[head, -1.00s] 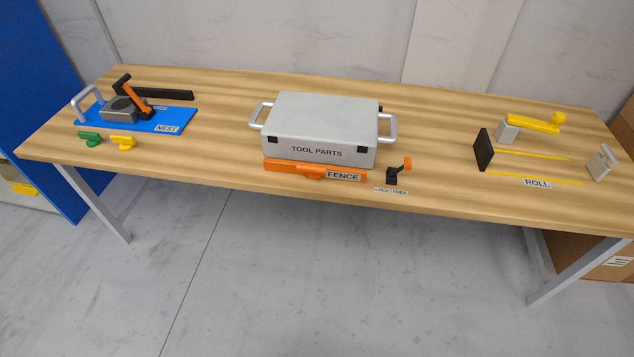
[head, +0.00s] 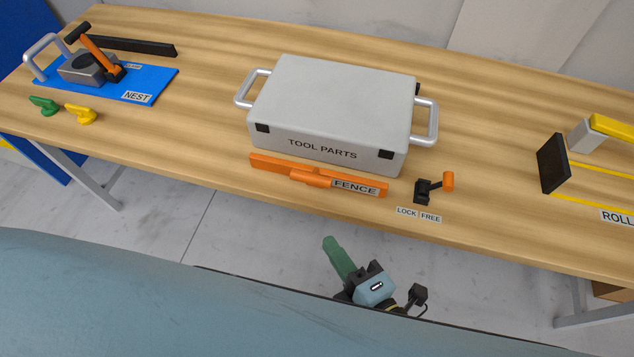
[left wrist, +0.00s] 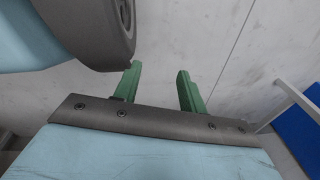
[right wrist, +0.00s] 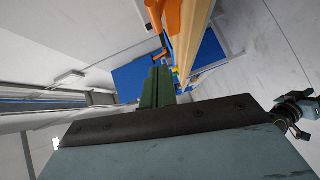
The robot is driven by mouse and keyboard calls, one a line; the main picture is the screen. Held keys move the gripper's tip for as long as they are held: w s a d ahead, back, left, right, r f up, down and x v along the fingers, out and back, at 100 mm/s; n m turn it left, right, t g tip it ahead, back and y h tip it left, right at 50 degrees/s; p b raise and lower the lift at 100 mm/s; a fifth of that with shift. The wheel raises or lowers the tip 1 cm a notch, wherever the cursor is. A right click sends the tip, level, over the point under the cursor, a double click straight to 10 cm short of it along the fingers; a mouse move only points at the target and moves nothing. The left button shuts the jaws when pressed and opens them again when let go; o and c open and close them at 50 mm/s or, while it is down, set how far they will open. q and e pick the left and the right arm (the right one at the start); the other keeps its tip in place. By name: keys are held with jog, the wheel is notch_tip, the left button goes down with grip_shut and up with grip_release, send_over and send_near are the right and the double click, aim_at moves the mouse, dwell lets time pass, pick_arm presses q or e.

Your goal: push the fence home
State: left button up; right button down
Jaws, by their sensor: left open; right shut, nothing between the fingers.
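The fence (head: 275,167) is an orange bar with a raised grip, lying along the front of the grey TOOL PARTS case (head: 335,105), near the table's front edge. To its right stands a small black lever (head: 424,192) with an orange knob, leaning right, on the FREE side of its LOCK/FREE label (head: 418,214). My right gripper (head: 331,243) is shut and empty, in front of the table edge and apart from the fence. Its green fingers are together in the right wrist view (right wrist: 157,82). My left gripper (left wrist: 158,80) is open and empty over the floor, outside the head view.
The wooden table (head: 215,130) has a clear strip left of the case. A blue NEST plate (head: 150,87) with a clamp, and green and yellow knobs, are at the left. A black block (head: 552,163) and the ROLL area are at the right.

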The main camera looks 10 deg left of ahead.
aim_at(303, 181)
pick_arm(q)
jog(key=shift+w+d+r+b, duration=0.15)
jog(key=shift+w+r+b, duration=0.2)
jog(key=shift+w, duration=0.5)
jog(key=shift+w+d+r+b, duration=0.1)
jog(key=shift+w+r+b, duration=0.25)
jog(key=shift+w, duration=0.45)
pick_arm(e)
jog(key=shift+w+d+f+x, duration=0.1)
jog(key=shift+w+d+x, duration=0.25)
jog(key=shift+x, duration=1.65)
jog(key=shift+w+d+f+x, duration=0.1)
jog(key=shift+w+d+x, duration=0.25)
jog(key=shift+x, duration=1.65)
jog(key=shift+w+d+x, duration=0.25)
jog(key=shift+d+x, duration=0.05)
jog(key=shift+x, duration=1.7)
jog(key=shift+d, duration=0.1)
